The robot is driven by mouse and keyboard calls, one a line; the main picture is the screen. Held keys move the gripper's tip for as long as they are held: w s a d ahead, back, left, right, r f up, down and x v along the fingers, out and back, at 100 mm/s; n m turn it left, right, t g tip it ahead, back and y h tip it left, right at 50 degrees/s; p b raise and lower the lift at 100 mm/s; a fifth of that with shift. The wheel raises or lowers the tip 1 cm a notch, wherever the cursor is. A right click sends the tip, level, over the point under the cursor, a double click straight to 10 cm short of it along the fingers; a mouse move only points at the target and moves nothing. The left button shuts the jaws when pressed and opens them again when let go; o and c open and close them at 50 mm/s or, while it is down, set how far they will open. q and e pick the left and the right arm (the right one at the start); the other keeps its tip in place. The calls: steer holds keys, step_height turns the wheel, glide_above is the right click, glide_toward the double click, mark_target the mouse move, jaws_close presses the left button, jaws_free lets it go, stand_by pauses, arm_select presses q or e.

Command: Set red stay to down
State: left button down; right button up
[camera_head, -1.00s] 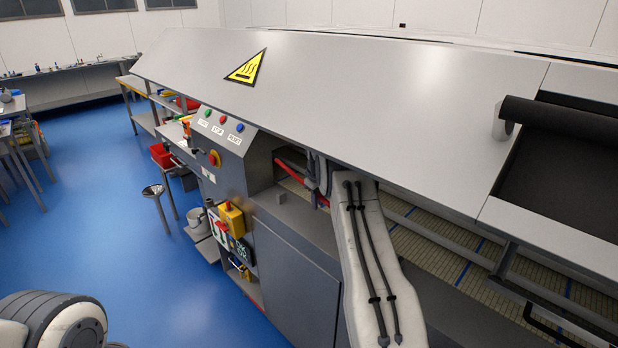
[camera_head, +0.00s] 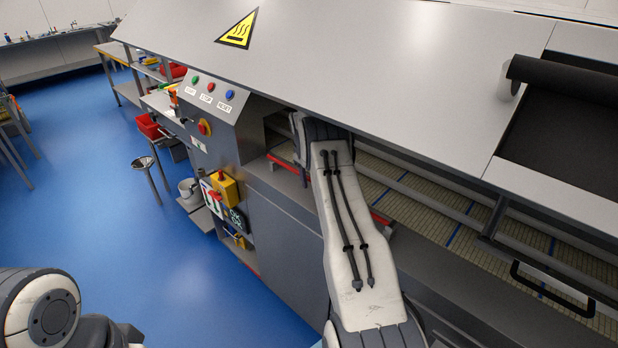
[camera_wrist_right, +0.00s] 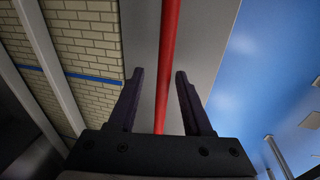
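The red stay (camera_wrist_right: 170,50) is a thin red bar. In the right wrist view it runs lengthwise between the two dark fingers of my right gripper (camera_wrist_right: 158,74), with gaps visible on both sides. The fingers are open; I cannot tell how deep the bar sits between them. In the head view, red parts show left of my right forearm (camera_head: 283,161) and right of it (camera_head: 381,221), along the machine's opening.
The grey hood (camera_head: 380,70) with a yellow warning sign (camera_head: 238,29) overhangs the opening. Below it lies a slatted conveyor (camera_head: 410,199). A control panel (camera_head: 215,98) stands left, and a black handle (camera_head: 552,287) is at lower right. Blue floor (camera_head: 190,270) is free at left.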

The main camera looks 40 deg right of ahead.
steer(key=shift+d, duration=0.2)
steer(key=shift+r, duration=0.35)
step_height(320, 180, up, 10)
steer(key=s+a+b, duration=0.1)
steer(key=a+b, duration=0.1)
steer(key=b, duration=0.1)
steer(key=shift+f, duration=0.25)
